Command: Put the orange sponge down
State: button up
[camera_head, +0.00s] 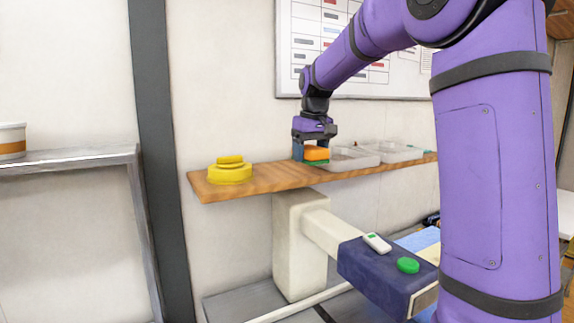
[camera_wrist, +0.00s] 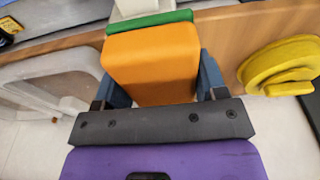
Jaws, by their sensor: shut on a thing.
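The orange sponge (camera_head: 316,154) with a green layer is between the fingers of my gripper (camera_head: 312,153) in the head view. In the wrist view the orange sponge (camera_wrist: 152,62) fills the space between the blue fingers of my gripper (camera_wrist: 155,80), and its green layer shows along the far edge. My gripper is shut on it. The sponge is at the wooden shelf (camera_head: 260,183), left of the trays. I cannot tell whether its underside touches the shelf.
A yellow object (camera_head: 230,173) sits on the shelf's left end. Clear trays (camera_head: 352,160) stand right of my gripper. Bare shelf lies between the yellow object and my gripper. Below are a blue block (camera_head: 375,280) with a green disc (camera_head: 408,265) and a small white device (camera_head: 377,243).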

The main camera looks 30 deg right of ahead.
send_over(288, 172)
jog(key=shift+d+f, duration=0.1)
jog(key=shift+f, duration=2.05)
jog(key=shift+f, duration=0.3)
